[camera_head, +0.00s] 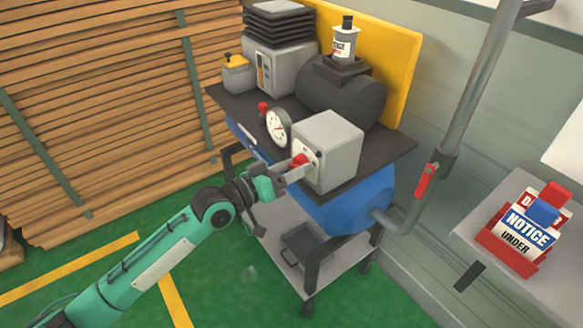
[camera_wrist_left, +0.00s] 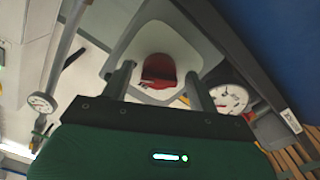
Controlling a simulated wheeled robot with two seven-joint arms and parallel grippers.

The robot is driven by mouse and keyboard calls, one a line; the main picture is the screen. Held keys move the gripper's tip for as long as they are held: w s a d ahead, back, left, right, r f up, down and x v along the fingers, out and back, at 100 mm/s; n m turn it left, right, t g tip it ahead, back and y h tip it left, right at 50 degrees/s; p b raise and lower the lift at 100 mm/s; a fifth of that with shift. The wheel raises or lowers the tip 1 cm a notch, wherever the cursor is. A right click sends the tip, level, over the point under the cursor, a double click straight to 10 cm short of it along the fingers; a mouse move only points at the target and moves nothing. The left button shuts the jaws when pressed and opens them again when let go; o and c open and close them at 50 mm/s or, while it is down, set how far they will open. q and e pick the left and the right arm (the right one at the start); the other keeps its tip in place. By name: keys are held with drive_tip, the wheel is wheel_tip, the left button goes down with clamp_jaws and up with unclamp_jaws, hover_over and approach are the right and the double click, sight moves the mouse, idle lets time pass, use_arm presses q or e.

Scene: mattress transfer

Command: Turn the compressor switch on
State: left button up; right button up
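The compressor switch is a red knob (camera_head: 299,160) on the front face of a grey box (camera_head: 331,150). The box stands on the dark top of the compressor, above its blue tank (camera_head: 350,205). My left gripper (camera_head: 296,172) reaches in from the left with its fingers at the knob. In the left wrist view the red knob (camera_wrist_left: 158,68) shows between my two fingers (camera_wrist_left: 159,78), one on each side. The fingers are apart, with visible gaps beside the knob; whether either touches it I cannot tell. My right gripper is not in view.
A pressure gauge (camera_head: 278,128) stands just left of the box. A dark motor (camera_head: 340,92) is behind it. A grey pipe with a red-handled valve (camera_head: 426,182) rises at the right. Stacked timber (camera_head: 95,100) fills the left. A side table (camera_head: 490,255) holds a red sign tray.

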use_arm(q)
drive_tip(key=shift+s+a, duration=0.15)
drive_tip(key=shift+a, duration=0.05)
drive_tip(key=b+v, duration=0.1)
drive_tip(key=v, duration=1.2)
drive_tip(key=shift+b, duration=0.35)
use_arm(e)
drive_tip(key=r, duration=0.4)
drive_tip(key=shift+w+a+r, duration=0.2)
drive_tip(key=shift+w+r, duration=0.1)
use_arm(q)
drive_tip(key=shift+s+a, duration=0.15)
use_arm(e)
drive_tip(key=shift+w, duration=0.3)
